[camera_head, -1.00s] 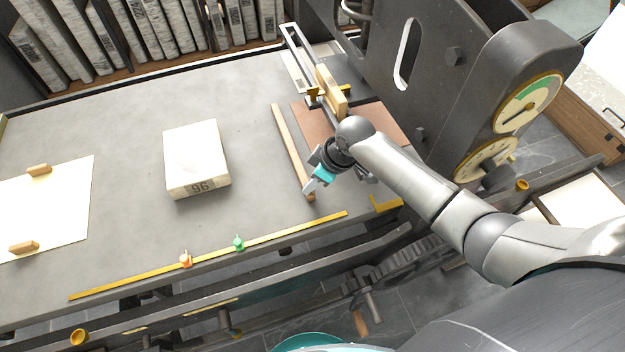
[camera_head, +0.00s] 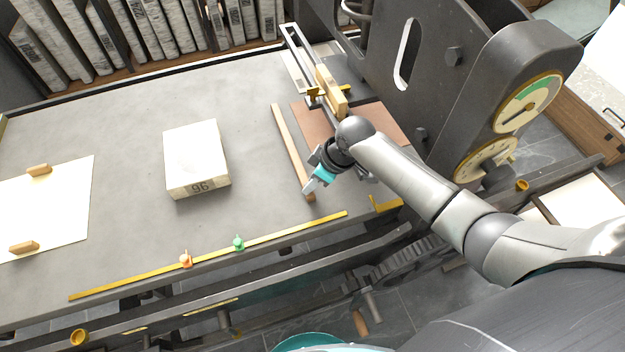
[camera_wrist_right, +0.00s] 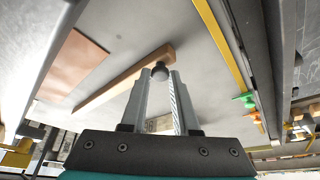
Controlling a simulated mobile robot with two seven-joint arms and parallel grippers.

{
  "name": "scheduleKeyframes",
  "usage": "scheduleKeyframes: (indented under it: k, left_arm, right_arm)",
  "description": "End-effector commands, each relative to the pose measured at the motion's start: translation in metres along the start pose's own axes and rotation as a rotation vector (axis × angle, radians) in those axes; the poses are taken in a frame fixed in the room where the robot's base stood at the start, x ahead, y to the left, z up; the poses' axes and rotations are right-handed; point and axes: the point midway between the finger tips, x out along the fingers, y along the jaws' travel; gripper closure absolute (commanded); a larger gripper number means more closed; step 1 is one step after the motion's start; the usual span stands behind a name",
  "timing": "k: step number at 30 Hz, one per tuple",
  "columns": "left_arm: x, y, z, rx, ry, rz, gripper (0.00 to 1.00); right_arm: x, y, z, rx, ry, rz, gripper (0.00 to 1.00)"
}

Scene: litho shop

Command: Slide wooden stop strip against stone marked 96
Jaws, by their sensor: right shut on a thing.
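The stone marked 96 (camera_head: 195,150) is a pale block lying flat on the grey press bed, its label facing me. Part of its label (camera_wrist_right: 158,124) shows between the fingers in the right wrist view. The wooden stop strip (camera_head: 288,142) is a thin bar lying to the right of the stone, with a wide gap between them. My right gripper (camera_head: 313,183) is at the strip's near end. In the right wrist view its fingers (camera_wrist_right: 160,78) are shut on a dark knob on the strip (camera_wrist_right: 120,80). My left gripper is not in view.
A brass rule (camera_head: 130,285) with orange and green sliders (camera_head: 238,243) runs along the bed's front edge. A brown sheet (camera_head: 312,127) lies right of the strip, beside the dark press frame (camera_head: 430,90). White paper (camera_head: 45,205) lies at left. The bed between stone and strip is clear.

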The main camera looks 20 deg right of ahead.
Motion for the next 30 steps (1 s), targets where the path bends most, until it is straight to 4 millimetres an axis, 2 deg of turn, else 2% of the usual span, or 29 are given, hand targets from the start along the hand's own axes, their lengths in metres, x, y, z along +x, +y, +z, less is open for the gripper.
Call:
scheduleKeyframes:
  k: [9, 14, 17, 24, 30]
  left_arm:
    - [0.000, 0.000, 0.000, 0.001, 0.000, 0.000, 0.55]
    - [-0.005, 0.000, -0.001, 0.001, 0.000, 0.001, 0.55]
    - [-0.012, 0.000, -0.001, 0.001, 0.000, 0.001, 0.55]
    - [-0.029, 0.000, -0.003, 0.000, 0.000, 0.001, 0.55]
    - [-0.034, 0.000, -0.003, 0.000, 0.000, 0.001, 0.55]
  right_arm:
    - [0.000, -0.001, 0.001, 0.001, -0.002, -0.001, 1.00]
    - [0.002, -0.008, -0.007, -0.001, -0.001, -0.002, 1.00]
    - [0.005, -0.020, -0.019, -0.001, 0.000, -0.005, 1.00]
    - [0.021, -0.063, -0.058, -0.002, 0.001, -0.008, 1.00]
    - [0.035, -0.095, -0.087, -0.002, 0.001, -0.007, 1.00]
